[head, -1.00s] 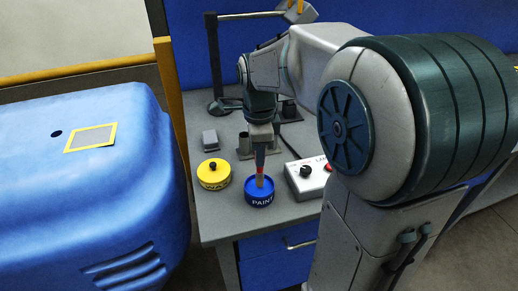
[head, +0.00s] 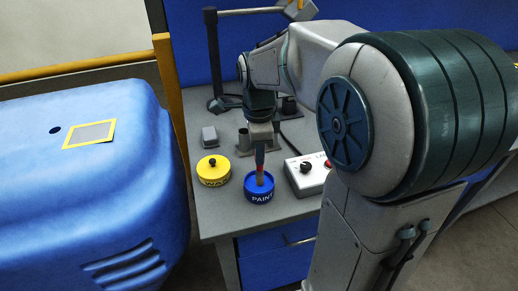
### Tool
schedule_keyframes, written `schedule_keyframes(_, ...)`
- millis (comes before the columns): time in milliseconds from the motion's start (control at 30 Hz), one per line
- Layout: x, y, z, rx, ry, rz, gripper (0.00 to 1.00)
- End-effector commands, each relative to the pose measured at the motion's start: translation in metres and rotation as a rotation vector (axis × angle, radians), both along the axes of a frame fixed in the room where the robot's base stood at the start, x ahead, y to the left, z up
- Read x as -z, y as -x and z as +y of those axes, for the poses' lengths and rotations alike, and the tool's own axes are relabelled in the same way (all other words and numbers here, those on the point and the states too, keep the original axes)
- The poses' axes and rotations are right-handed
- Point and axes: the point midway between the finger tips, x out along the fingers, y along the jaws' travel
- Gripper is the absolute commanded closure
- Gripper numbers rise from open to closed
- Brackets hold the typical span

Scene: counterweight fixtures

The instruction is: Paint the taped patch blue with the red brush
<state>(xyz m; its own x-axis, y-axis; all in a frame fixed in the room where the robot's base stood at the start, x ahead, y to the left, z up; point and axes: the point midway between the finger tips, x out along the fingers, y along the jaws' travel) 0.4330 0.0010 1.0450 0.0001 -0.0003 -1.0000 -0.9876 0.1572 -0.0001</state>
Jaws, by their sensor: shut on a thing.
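The taped patch (head: 90,134) is a grey rectangle framed in yellow tape on the rounded top of a large blue housing (head: 60,195) at the left. My gripper (head: 260,148) points down over the bench and is shut on the red brush (head: 259,167). The brush is upright, and its lower end is inside the blue paint tin (head: 259,194), which is labelled PAINT. The brush tip is hidden in the tin, so I cannot see paint on it.
A small grey block (head: 209,137) and a grey cup (head: 244,142) are behind. A yellow post (head: 170,88) stands between housing and bench (head: 215,222).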

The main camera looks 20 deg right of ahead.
Motion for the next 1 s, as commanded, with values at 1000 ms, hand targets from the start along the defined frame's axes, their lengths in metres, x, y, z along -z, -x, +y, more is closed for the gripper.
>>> schedule_keyframes(1000,0.0089,0.0000,0.0000,0.000,0.000,0.000,1.00)
